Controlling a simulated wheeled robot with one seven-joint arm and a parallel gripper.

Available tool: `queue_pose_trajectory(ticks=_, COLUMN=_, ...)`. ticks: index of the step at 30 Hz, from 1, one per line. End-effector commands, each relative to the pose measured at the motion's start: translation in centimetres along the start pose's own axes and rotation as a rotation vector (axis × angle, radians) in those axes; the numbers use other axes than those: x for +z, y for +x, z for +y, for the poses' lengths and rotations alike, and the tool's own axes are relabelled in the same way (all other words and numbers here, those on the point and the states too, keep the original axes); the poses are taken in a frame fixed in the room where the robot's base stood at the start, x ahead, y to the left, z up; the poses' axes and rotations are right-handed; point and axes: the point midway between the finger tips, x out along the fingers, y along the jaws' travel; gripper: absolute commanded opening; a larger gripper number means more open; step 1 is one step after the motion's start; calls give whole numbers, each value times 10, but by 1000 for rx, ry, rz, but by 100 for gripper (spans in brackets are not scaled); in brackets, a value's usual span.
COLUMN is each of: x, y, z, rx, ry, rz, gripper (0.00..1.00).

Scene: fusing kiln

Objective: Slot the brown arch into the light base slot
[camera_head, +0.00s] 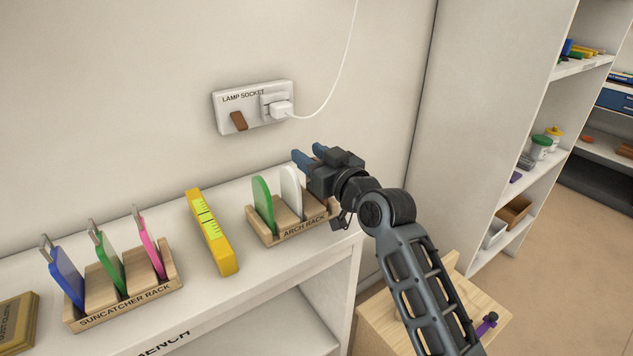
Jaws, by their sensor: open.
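My gripper (309,156) is open, with its two blue fingertips apart. It is over the right end of the wooden arch rack (270,239), pointing toward the wall. I see nothing between the fingers. The rack holds a green arch (263,205) on the left and a white arch (290,190) beside it, both upright. The rack's right end is partly hidden by my gripper. I cannot make out a brown arch; any piece behind my gripper is hidden. I cannot identify a light base slot in this view.
A yellow level (222,250) lies left of the arch rack. The suncatcher rack (172,286) holds blue, green and pink pieces farther left. A lamp socket (228,113) with a plugged-in white cord is on the wall. A wooden surface (375,318) stands lower right.

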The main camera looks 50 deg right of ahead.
Motion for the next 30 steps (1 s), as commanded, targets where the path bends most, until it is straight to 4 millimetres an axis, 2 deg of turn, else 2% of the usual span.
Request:
queue_pose_trajectory(ticks=6, x=0, y=1, z=0, rx=0, ry=0, rz=0, gripper=42)
queue_pose_trajectory(ticks=19, x=0, y=0, z=0, rx=0, ry=0, rz=0, gripper=0)
queue_pose_trajectory(ticks=30, x=0, y=0, z=0, rx=0, ry=0, rz=0, gripper=0)
